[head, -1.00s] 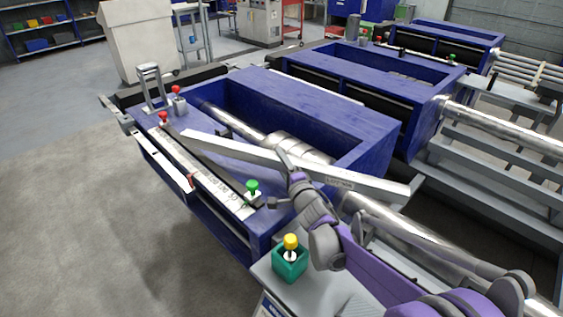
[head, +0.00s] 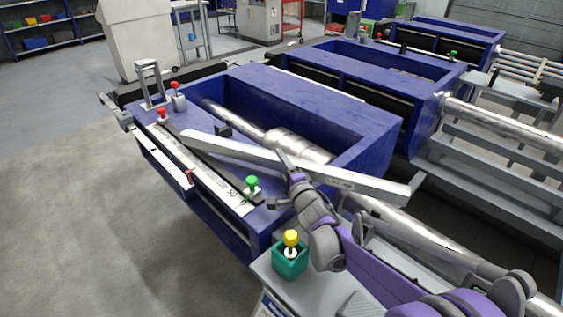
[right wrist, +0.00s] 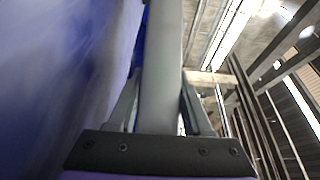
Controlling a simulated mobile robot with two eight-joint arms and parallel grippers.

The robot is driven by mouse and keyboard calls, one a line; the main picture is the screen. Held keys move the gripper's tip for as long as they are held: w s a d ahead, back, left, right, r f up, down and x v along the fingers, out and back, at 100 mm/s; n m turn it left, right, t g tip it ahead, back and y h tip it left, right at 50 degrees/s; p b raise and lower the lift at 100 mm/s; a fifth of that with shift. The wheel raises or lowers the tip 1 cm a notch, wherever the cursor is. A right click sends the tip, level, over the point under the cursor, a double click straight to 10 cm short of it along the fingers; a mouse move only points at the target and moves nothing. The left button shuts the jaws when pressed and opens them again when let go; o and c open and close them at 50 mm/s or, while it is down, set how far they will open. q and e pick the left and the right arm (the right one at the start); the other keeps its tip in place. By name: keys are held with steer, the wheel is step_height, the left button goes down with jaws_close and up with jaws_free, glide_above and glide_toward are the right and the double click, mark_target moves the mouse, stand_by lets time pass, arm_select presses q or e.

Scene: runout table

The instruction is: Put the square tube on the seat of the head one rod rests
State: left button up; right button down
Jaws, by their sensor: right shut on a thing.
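The square tube (head: 342,181) is a long pale metal bar. It lies slantwise across the head view, in front of the nearest blue head (head: 339,107). My right gripper (head: 284,166) is shut on it near its middle; the right wrist view also shows the tube (right wrist: 161,70) between the fingers (right wrist: 158,112). The tube looks held above the head's near top edge; the gap is unclear. A shiny stepped rod (head: 288,144) lies in this head's trough. My left gripper is out of view.
A red knob (head: 162,113) and a green knob (head: 252,183) stand by the dark strip. More blue heads (head: 345,82) stand behind, one with a thick rod (head: 500,124). Open floor lies left.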

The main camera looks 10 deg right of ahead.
steer(key=shift+f, duration=0.1)
stand_by(0.3)
steer(key=shift+c, duration=1.2)
jaws_free()
